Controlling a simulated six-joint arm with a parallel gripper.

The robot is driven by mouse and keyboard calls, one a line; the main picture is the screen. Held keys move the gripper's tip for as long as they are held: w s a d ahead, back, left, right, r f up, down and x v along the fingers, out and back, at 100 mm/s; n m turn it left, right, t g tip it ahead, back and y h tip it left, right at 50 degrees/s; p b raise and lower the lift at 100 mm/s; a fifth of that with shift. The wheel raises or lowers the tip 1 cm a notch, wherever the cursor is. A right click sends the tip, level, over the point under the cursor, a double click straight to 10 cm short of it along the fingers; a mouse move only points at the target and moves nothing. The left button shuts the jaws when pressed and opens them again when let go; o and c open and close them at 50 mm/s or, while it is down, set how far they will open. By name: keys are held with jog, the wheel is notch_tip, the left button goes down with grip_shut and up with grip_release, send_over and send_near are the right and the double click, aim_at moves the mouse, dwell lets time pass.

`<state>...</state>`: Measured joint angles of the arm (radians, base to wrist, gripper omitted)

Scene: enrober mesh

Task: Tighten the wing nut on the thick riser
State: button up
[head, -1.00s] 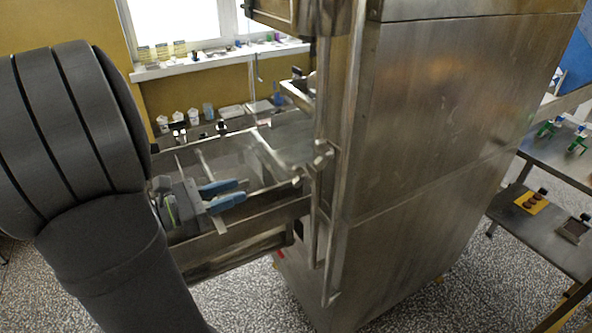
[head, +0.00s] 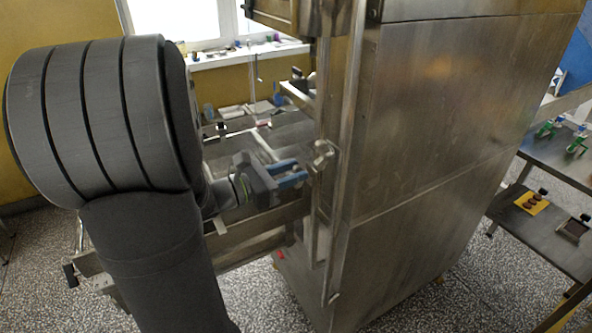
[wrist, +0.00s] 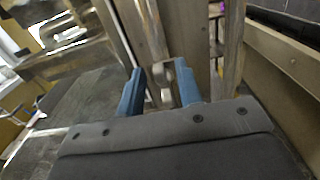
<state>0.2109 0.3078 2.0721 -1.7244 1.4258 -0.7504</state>
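My gripper (head: 293,174) has two blue fingers and points right, toward the upright metal bars at the machine's near corner. A small metal wing nut (head: 323,152) sits on the riser (head: 325,195), just beyond the fingertips. In the wrist view the fingers of my gripper (wrist: 160,78) are apart. A shiny metal piece, apparently the wing nut (wrist: 167,75), shows in the gap between them, in front of the riser (wrist: 151,28). I cannot tell whether either finger touches it.
The big steel cabinet (head: 440,130) stands right of the bars. An open metal frame (head: 260,225) lies below my gripper. A steel side table (head: 550,165) is at the far right. A window sill (head: 250,52) with small items is behind.

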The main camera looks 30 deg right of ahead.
jog(key=shift+d, duration=0.65)
jog(key=shift+c, duration=0.2)
grip_shut()
